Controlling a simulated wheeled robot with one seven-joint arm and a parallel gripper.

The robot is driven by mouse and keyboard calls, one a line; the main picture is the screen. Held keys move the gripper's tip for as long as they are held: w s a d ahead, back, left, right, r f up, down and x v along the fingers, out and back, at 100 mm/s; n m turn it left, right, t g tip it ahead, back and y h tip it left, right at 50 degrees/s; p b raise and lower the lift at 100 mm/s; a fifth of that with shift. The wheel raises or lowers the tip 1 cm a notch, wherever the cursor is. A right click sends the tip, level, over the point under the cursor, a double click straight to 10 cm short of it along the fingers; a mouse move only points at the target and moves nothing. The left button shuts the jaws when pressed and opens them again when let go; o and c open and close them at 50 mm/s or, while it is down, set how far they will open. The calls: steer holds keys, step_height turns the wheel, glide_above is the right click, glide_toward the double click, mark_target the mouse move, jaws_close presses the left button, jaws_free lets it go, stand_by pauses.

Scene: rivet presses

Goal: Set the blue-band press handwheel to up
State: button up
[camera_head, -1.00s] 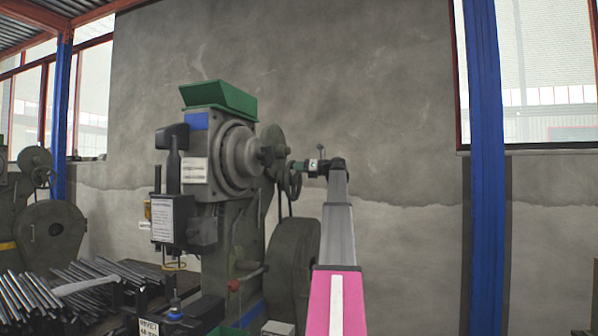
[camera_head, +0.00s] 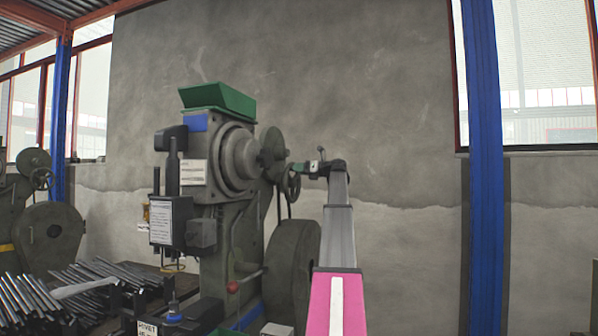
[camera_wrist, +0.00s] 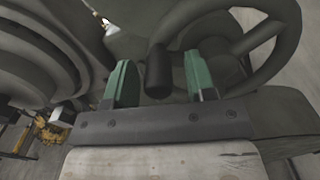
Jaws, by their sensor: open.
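The press with the blue band (camera_head: 196,123) stands left of centre in the head view, a green hopper on top. Its spoked handwheel (camera_head: 292,184) is on the right side, above the big flywheel. In the wrist view the handwheel rim (camera_wrist: 283,52) curves across the upper right, and its black knob handle (camera_wrist: 159,70) points toward me. My gripper (camera_wrist: 160,82) is open, its green fingertips on either side of the knob. A gap shows on both sides, so it is not gripped. In the head view my gripper (camera_head: 303,169) is small beside the wheel.
A large flywheel (camera_head: 292,262) sits below the handwheel. A second press (camera_head: 45,225) stands at the far left. Several metal rods (camera_head: 100,273) lie on a table. A blue column (camera_head: 485,170) rises at the right, with open space between it and my arm.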

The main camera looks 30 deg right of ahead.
steer(key=v, duration=1)
steer(key=shift+d, duration=0.15)
